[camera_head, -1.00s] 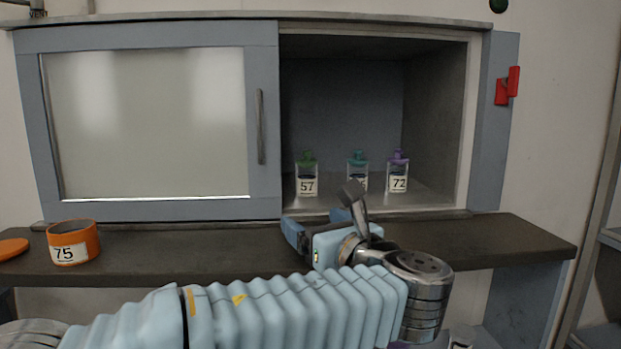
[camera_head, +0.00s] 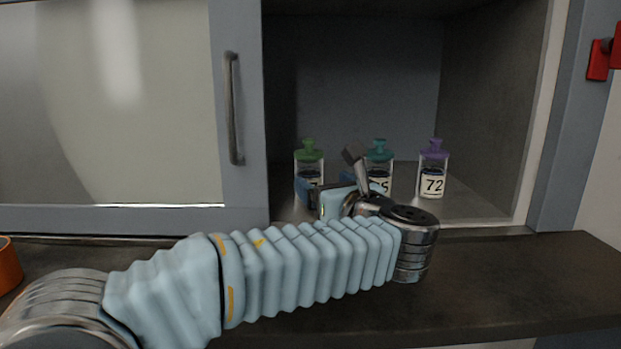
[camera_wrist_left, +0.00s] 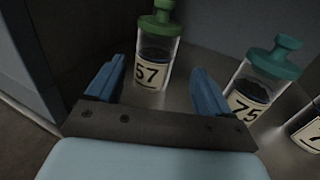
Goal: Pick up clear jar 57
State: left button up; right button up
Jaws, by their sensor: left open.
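Clear jar 57 (camera_head: 310,160) has a green stopper and dark contents, and stands upright inside the open cabinet. My left gripper (camera_head: 325,186) reaches into the cabinet opening in front of it and hides its lower part in the head view. In the left wrist view, jar 57 (camera_wrist_left: 155,55) stands ahead, between the lines of the two blue fingers, just beyond their tips. My left gripper (camera_wrist_left: 158,82) is open with nothing between its fingers. My right gripper is not in view.
A teal-stoppered jar labelled 75 (camera_wrist_left: 262,80) stands close to the right of jar 57, near the right finger. Purple-stoppered jar 72 (camera_head: 433,170) stands farther right. The sliding door (camera_head: 238,190) edges the opening on the left. An orange container (camera_head: 8,265) sits at the far left.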

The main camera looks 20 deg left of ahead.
aim_at(305, 172)
pick_arm(q)
jog(key=x, duration=0.2)
jog(key=shift+w+a, duration=0.25)
jog(key=shift+w, duration=0.05)
jog(key=x, duration=0.2)
jog(key=p+x, duration=0.1)
jog(key=x, duration=0.2)
jog(key=shift+a, duration=0.45)
jog(key=c, duration=1.1)
